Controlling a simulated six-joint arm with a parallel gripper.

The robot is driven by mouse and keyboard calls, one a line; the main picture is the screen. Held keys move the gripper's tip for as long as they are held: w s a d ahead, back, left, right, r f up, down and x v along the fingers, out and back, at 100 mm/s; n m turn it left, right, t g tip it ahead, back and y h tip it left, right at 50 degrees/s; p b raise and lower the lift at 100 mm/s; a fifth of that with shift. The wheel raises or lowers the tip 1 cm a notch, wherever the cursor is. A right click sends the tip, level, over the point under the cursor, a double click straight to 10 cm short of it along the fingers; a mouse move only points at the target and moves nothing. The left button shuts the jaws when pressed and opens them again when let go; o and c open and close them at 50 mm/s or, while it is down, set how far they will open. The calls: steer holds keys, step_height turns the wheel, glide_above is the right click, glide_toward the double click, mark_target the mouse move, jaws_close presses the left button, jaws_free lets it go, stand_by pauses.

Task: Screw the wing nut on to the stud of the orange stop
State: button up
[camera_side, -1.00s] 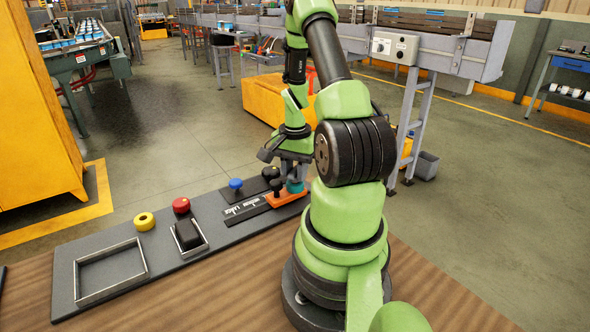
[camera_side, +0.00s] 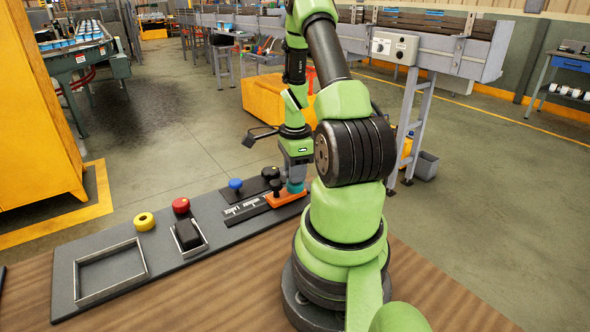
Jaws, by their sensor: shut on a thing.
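The orange stop (camera_side: 283,200) lies at the right end of the dark panel, beside a scale plate (camera_side: 246,209). A teal piece (camera_side: 295,187) sits on the stop, directly under my gripper (camera_side: 296,181); it looks like the wing nut, but it is too small to tell its wings. My gripper points down and is shut on it. The stud is hidden under the teal piece and the jaws. A black knob (camera_side: 276,187) stands on the stop just left of the jaws.
A blue knob (camera_side: 236,185), another black knob (camera_side: 270,173), a red button (camera_side: 181,206), a black rocker (camera_side: 188,234) and a yellow ring (camera_side: 144,221) stand along the panel. An empty metal frame (camera_side: 110,273) lies at its left end. The wooden table in front is clear.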

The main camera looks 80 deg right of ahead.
steer(key=m, duration=0.5)
steer(key=shift+m, duration=0.3)
steer(key=shift+m, duration=0.5)
steer(key=m, duration=0.6)
steer(key=o, duration=1)
steer(key=shift+c, duration=0.5)
steer(key=shift+c, duration=0.2)
steer(key=shift+r, duration=0.1)
steer(key=shift+r, duration=1.7)
